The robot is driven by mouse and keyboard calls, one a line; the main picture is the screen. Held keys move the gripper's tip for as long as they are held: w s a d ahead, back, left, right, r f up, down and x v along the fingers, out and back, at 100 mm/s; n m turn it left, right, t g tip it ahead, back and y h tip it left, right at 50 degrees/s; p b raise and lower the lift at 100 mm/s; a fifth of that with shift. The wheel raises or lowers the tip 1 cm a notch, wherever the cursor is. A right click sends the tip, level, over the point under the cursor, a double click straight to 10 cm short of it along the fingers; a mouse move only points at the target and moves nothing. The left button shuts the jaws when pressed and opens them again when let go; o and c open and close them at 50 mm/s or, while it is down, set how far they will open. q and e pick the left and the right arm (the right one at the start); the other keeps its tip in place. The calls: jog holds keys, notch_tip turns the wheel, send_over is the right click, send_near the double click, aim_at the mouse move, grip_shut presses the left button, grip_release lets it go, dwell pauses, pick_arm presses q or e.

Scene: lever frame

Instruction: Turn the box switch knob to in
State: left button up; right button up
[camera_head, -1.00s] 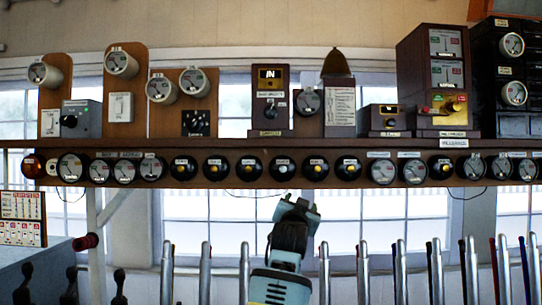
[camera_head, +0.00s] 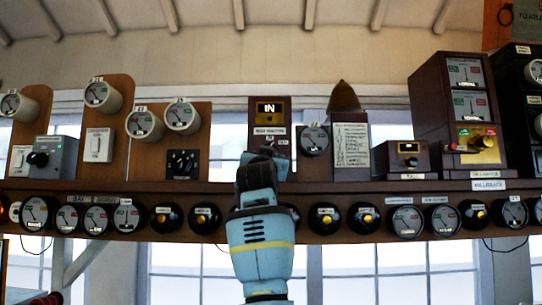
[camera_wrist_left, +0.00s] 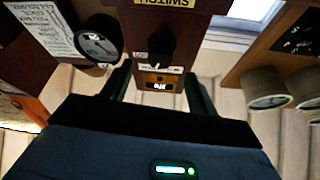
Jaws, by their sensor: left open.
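The wooden box switch (camera_head: 268,124) stands on the shelf at the middle, with a yellow-framed window (camera_head: 267,107) reading IN. In the left wrist view, which is upside down, its black knob (camera_wrist_left: 160,47) sits beside the label and IN window (camera_wrist_left: 158,83). My left gripper (camera_wrist_left: 158,73) is open, with one finger on each side of the box front around the knob and window area. No contact is visible. In the head view my left arm and gripper (camera_head: 264,166) hide the knob and lower box. My right gripper is not in view.
A round gauge (camera_head: 314,140) and a framed list (camera_head: 350,146) stand just right of the box. Boards with gauges (camera_head: 181,117) stand to the left. The shelf edge (camera_head: 360,187) with several dials runs below the box. Space above the box is clear.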

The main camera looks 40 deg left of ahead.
pick_arm(q)
jog(key=x, duration=0.7)
jog(key=shift+r, duration=0.3)
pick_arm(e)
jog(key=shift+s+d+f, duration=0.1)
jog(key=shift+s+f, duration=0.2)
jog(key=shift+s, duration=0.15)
pick_arm(q)
jog(key=shift+c, duration=0.5)
